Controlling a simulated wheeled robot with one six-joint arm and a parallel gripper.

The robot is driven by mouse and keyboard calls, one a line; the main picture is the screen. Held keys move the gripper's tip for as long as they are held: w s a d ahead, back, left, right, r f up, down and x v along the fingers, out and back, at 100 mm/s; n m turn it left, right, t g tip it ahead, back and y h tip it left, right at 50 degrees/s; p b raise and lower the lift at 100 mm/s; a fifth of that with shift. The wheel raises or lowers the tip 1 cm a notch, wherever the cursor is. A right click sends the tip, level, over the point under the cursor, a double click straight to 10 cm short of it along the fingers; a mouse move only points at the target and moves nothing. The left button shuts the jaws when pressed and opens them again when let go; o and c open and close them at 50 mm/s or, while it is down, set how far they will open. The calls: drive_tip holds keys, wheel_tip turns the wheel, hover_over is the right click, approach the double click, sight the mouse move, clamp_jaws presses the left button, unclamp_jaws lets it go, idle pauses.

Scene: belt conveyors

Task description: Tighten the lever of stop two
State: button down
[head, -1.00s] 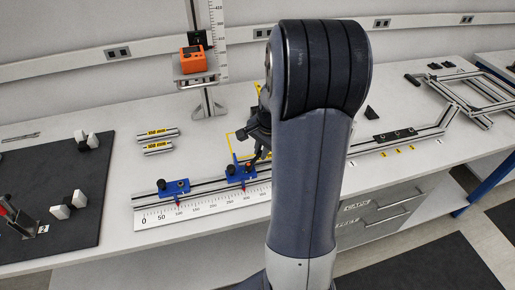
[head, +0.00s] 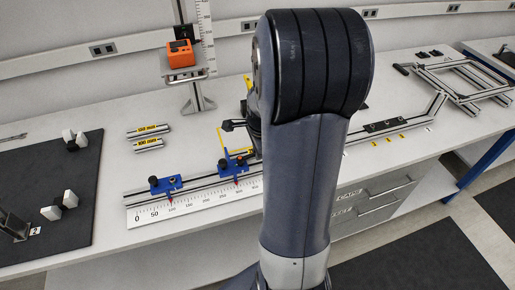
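A metal rail (head: 199,178) with a white ruler (head: 190,206) along its front lies on the bench and carries two blue stops. The left blue stop (head: 165,184) has a dark knob, and its red pointer is near 100. The right blue stop (head: 232,167), which I take as stop two, has a dark knob, a thin upright blue part and a red pointer near 300. My gripper (head: 232,125) shows just above and behind the right stop, apart from it in the picture. It is partly hidden by my arm, and its opening is unclear. The lever's angle is too small to read.
An orange device (head: 180,53) sits on a stand behind the rail. Two yellow-labelled bars (head: 148,138) lie to the left. A dark mat (head: 82,212) with blocks fills the left side. A metal frame (head: 460,80) lies at the far right. My arm hides the rail's middle.

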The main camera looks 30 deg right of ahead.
idle(0.3)
drive_tip(key=c, duration=1.4)
unclamp_jaws()
drive_tip(key=shift+c, duration=0.2)
wheel_tip(320, 180, up, 11)
drive_tip(key=s, duration=0.2)
drive_tip(key=shift+a+f+b, duration=0.15)
drive_tip(key=shift+a+b, duration=0.1)
drive_tip(key=shift+b, duration=0.05)
drive_tip(key=f, duration=0.3)
drive_tip(key=w+f, duration=0.1)
drive_tip(key=f, duration=0.3)
drive_tip(key=w+f, duration=0.1)
drive_tip(key=f, duration=0.2)
drive_tip(key=shift+d+f+p, duration=0.2)
drive_tip(key=shift+f+p, duration=0.1)
drive_tip(key=shift+f, duration=0.1)
